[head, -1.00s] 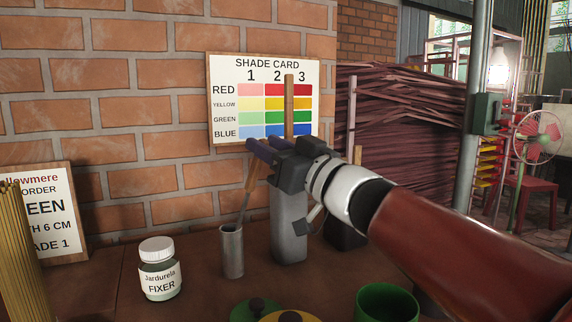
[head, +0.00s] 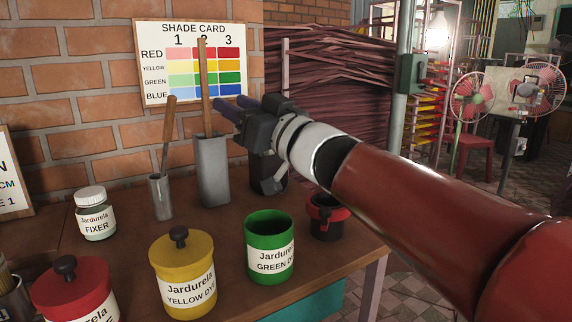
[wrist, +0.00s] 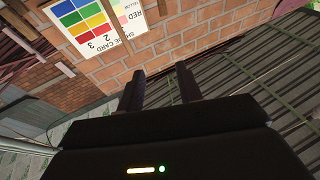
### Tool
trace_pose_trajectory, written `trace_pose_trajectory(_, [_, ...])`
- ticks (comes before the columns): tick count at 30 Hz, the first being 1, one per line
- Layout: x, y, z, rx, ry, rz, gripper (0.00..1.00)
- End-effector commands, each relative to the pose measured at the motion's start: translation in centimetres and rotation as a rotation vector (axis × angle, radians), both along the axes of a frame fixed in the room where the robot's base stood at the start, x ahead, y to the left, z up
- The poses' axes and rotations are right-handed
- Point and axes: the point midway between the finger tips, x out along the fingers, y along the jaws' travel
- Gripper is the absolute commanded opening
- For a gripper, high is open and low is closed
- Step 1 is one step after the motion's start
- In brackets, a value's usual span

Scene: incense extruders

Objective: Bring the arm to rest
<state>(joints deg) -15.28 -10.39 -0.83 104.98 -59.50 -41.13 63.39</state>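My gripper (head: 228,108) is held up in the air above the back of the table, at the end of my outstretched arm. In the head view it points left, in front of the wall and just right of an upright wooden stick. In the wrist view its two dark fingers (wrist: 160,78) stand apart with nothing between them, so it is open and empty. The brick wall and the shade card (wrist: 85,22) show beyond the fingers. In the head view the shade card (head: 190,62) hangs behind and left of the gripper.
On the table (head: 125,262) stand a fixer jar (head: 95,215), a metal cup (head: 160,198), a tall grey holder (head: 213,170), a red pot (head: 75,295), a lidded yellow dye pot (head: 182,275), an open green dye pot (head: 268,247) and a dark red-rimmed pot (head: 327,218). Fans stand at right.

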Motion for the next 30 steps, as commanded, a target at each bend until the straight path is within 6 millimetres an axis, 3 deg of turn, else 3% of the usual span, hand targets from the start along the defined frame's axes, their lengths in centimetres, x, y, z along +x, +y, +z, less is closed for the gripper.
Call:
trace_pose_trajectory(11, [1.3,-6.7,-2.8,-0.027,0.088,-0.318,0.35])
trace_pose_trajectory(17, [0.8,-12.8,-7.1,-0.091,0.225,-0.568,0.35])
trace_pose_trajectory(20, [-0.6,-16.5,-10.8,-0.150,0.347,-0.702,0.35])
trace_pose_trajectory(24, [-5.2,-21.4,-18.4,-0.281,0.607,-0.858,0.35])
trace_pose_trajectory(27, [-9.8,-23.4,-24.1,-0.385,0.815,-0.894,0.35])
trace_pose_trajectory(30, [-14.3,-23.9,-28.8,-0.475,0.999,-0.870,0.35])
